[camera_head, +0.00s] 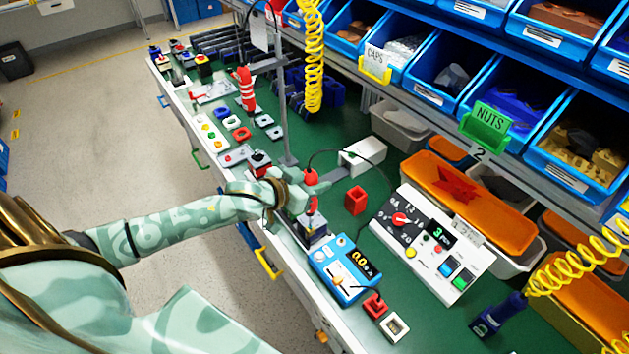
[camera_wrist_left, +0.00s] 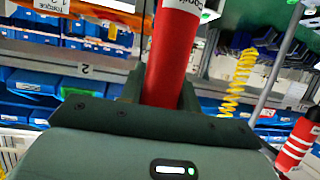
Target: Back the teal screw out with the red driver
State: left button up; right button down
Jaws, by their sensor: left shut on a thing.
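The red driver (camera_head: 311,178) stands roughly upright in my left gripper (camera_head: 300,190), which is shut on its handle. The driver's lower end points down at a small grey block (camera_head: 313,227) near the front edge of the bench. I cannot make out the teal screw, and whether the driver's tip touches anything is too small to tell. My right gripper is not in view.
A blue meter (camera_head: 345,270) sits close in front of the block. A red open box (camera_head: 355,200) and a white control panel (camera_head: 430,240) stand to the right. A metal post (camera_head: 284,110) rises behind the gripper. Blue bins (camera_head: 440,85) line the back.

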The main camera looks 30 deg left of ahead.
pick_arm(q)
grip_shut()
jog(key=shift+f, duration=0.65)
dwell(0.5)
jog(key=shift+s, duration=0.1)
dwell(0.8)
notch_tip(320, 180, up, 5)
jog(key=p, duration=0.5)
jog(key=shift+f+p, duration=0.1)
jog(key=shift+p, duration=0.2)
